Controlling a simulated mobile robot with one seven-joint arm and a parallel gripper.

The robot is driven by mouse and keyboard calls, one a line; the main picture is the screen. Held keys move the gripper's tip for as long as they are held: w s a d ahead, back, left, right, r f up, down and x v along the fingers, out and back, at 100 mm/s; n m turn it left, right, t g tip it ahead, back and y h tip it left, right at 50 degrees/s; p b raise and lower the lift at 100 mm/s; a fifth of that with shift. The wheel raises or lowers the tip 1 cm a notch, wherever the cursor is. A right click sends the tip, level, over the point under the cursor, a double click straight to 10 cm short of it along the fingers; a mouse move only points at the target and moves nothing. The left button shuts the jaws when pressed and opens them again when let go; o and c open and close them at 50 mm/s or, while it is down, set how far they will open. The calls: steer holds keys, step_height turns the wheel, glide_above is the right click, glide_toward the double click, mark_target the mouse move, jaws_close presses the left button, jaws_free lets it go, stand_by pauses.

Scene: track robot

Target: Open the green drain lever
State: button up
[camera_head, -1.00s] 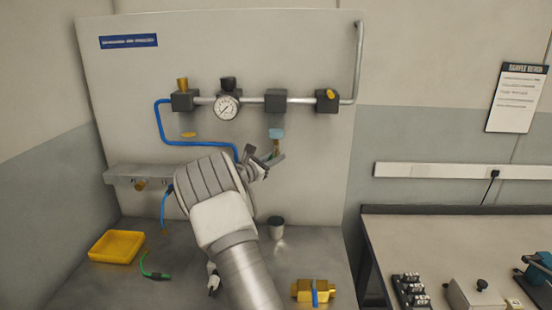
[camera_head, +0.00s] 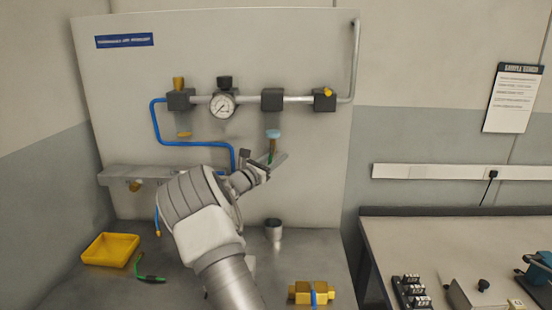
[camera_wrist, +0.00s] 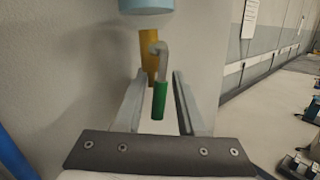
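The drain lever is a bent grey rod with a green grip (camera_wrist: 158,100) that hangs downward in the wrist view. It is attached by a brass drain fitting (camera_wrist: 149,52) under a light blue bowl (camera_wrist: 146,5). In the head view the bowl (camera_head: 273,133) hangs below the pipe, and the green grip (camera_head: 271,157) shows partly behind my gripper (camera_head: 264,163). In the wrist view my gripper (camera_wrist: 159,82) is open. The green grip appears between its two fingers, with a gap on each side; I cannot tell how deep it is between them.
A pressure gauge (camera_head: 222,105) and valve blocks line the pipe above. A blue hose (camera_head: 160,130) runs at left. A metal cup (camera_head: 273,230) stands on the bench below. A yellow tray (camera_head: 110,250) and a brass valve (camera_head: 312,293) also rest on the bench.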

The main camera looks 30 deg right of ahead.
steer(key=shift+a, duration=0.1)
steer(key=b+v, duration=0.2)
steer(key=v, duration=1.5)
steer(key=shift+a+f, duration=0.1)
steer(key=shift+s, duration=0.1)
steer(key=s+m+g+y, duration=0.5)
steer(key=s+m+y, duration=0.4)
steer(key=s, duration=0.8)
steer(key=s+a+m+t+y, duration=0.1)
steer(key=s+a+m+y, duration=0.2)
steer(key=s+a, duration=0.3)
steer(key=s+a+m+t+y, duration=0.2)
steer(key=s+a+m+y, duration=0.1)
steer(key=s+a, duration=0.3)
steer(key=s+a+m+t+y, duration=0.1)
steer(key=s+a+m+y, duration=0.2)
steer(key=s+a+m, duration=0.2)
steer(key=shift+s+a+r+t+y, duration=0.2)
steer(key=shift+s+a, duration=0.2)
steer(key=shift+a, duration=0.3)
steer(key=shift+s+a+r+t+y, duration=0.1)
steer(key=shift+s+a+r, duration=0.1)
steer(key=shift+s+a, duration=0.35)
